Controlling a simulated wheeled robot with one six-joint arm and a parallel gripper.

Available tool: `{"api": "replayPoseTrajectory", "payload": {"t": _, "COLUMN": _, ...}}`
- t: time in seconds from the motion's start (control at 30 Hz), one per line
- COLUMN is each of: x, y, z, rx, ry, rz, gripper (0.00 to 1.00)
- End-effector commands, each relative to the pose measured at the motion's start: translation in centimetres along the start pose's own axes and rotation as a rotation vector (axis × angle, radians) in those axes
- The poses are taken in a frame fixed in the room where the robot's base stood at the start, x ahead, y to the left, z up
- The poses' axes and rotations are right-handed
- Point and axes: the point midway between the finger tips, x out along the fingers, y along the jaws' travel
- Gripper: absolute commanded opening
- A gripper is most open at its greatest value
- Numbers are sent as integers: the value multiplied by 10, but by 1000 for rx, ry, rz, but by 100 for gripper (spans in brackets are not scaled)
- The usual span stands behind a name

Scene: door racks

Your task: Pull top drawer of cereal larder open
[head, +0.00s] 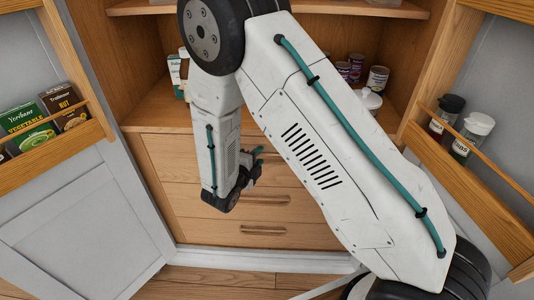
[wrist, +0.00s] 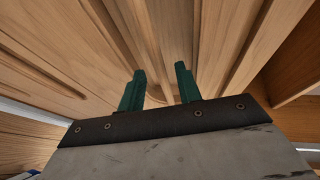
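The cereal larder (head: 150,60) is a wooden cupboard with its doors open. Below its shelf are three stacked drawers that look shut. The top drawer (head: 172,158) has its left front showing; its handle is hidden behind my arm in the head view. My gripper (head: 258,165) is in front of the drawer fronts, close to the top drawer. In the wrist view, the two teal fingers of my gripper (wrist: 159,78) are apart and point at grooved wood. I cannot tell whether a handle lies between them.
The middle drawer handle (head: 265,200) and bottom drawer handle (head: 263,230) show below my gripper. The left door rack (head: 60,152) holds boxes; the right door rack (head: 470,190) holds jars. Several tins and a white pot (head: 370,99) stand on the shelf above the drawers.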

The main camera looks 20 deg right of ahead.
Motion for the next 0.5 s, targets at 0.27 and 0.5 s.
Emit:
{"api": "replayPoseTrajectory", "payload": {"t": 0.27, "x": 24, "y": 0, "z": -1, "rx": 1, "ry": 1, "rz": 1, "gripper": 34}}
{"api": "replayPoseTrajectory", "payload": {"t": 0.5, "x": 26, "y": 0, "z": -1, "rx": 2, "ry": 2, "rz": 1, "gripper": 34}}
